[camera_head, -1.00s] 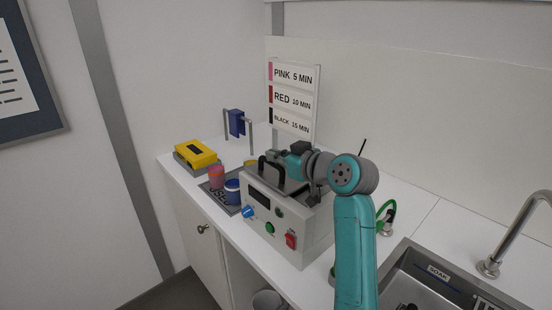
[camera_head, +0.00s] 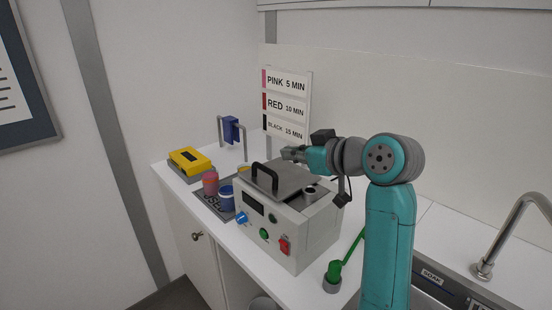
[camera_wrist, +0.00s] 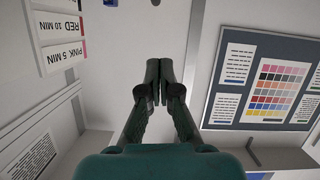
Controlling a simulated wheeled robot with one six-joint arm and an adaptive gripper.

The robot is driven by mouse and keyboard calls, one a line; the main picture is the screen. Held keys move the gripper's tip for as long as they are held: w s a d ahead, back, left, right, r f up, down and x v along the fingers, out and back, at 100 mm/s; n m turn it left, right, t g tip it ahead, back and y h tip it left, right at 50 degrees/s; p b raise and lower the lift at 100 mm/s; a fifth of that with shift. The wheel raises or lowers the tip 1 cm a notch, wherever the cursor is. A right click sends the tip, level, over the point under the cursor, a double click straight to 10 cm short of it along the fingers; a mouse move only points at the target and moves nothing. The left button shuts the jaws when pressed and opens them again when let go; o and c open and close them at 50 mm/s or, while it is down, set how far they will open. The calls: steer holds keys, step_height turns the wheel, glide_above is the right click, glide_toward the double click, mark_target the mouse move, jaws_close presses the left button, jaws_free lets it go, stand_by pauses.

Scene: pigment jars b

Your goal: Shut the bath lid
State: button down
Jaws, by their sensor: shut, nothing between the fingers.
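The bath (camera_head: 290,236) is a pale grey box on the counter, with a blue knob, a green button and a red switch on its front. Its grey metal lid (camera_head: 290,174), with a black arched handle (camera_head: 265,178), lies over the top and looks flat or nearly so. I cannot tell whether a small gap remains under its edge. My gripper (camera_head: 288,154) is shut and empty, above and behind the lid, apart from the handle. In the wrist view my gripper (camera_wrist: 158,85) has its dark fingers together, with no lid in sight.
A yellow timer-like box (camera_head: 190,160) sits farther left. A blue item (camera_head: 231,129) hangs on a rack behind. A green-handled item (camera_head: 335,272) stands right of the bath, before the sink.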

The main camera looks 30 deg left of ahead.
step_height(320, 180, up, 4)
steer(key=a+f+h, duration=0.1)
steer(key=a+h, duration=0.1)
steer(key=h, duration=0.1)
steer(key=g+h, duration=0.1)
steer(key=h, duration=0.1)
glide_above(261, 165)
steer(key=s+d, duration=0.2)
step_height(261, 165, down, 5)
steer(key=shift+w+d+f, duration=0.1)
steer(key=shift+d+f, duration=0.05)
steer(key=shift+f, duration=0.45)
steer(key=shift+w+d+f, duration=0.1)
steer(key=shift+d+f, duration=0.05)
steer(key=shift+f, duration=0.45)
steer(key=shift+w+f, duration=0.1)
steer(key=shift+f, duration=0.6)
